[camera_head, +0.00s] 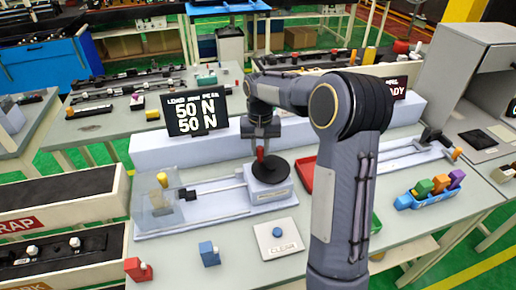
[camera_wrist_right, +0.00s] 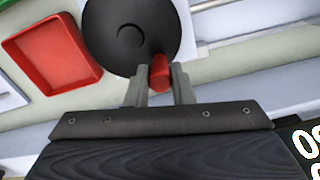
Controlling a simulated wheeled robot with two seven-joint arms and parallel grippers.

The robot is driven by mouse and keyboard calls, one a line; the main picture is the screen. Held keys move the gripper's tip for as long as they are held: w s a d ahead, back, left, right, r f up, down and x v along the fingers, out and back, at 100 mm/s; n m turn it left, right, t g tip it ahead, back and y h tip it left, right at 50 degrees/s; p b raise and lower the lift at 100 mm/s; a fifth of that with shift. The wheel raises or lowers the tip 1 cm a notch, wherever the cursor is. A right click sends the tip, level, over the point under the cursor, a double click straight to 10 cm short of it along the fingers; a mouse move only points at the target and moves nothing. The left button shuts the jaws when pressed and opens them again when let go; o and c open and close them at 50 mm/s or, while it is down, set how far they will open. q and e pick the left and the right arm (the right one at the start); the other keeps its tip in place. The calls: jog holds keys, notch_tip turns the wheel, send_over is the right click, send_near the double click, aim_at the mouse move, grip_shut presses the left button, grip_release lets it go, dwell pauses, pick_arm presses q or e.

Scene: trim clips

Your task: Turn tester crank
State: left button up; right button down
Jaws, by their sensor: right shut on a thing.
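The tester crank is a dark round disc (camera_head: 276,170) with an upright red handle (camera_head: 261,154), on a pale block of the tester (camera_head: 265,195) in the head view. My right gripper (camera_head: 260,148) comes down from above and is shut on the red handle. In the right wrist view, the red handle (camera_wrist_right: 160,73) sits between the two grey fingers (camera_wrist_right: 159,85), near the edge of the black disc (camera_wrist_right: 125,35). A black display (camera_head: 195,114) behind the tester reads 50 N on two lines. My left gripper is not in view.
A red tray (camera_head: 307,174) lies right of the crank, partly hidden by my right arm. A clear guard with a yellow knob (camera_head: 162,180) stands at the tester's left end.

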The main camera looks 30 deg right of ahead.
jog(key=shift+d+m+p, duration=0.15)
jog(key=shift+d+m, duration=0.25)
jog(key=shift+m, duration=0.55)
jog(key=shift+d+m+p, duration=0.15)
jog(key=shift+d+m, duration=0.2)
jog(key=shift+m, duration=0.6)
jog(key=c, duration=1.3)
grip_release()
jog(key=shift+o, duration=0.2)
notch_tip(320, 180, up, 8)
jog(key=shift+b, duration=0.35)
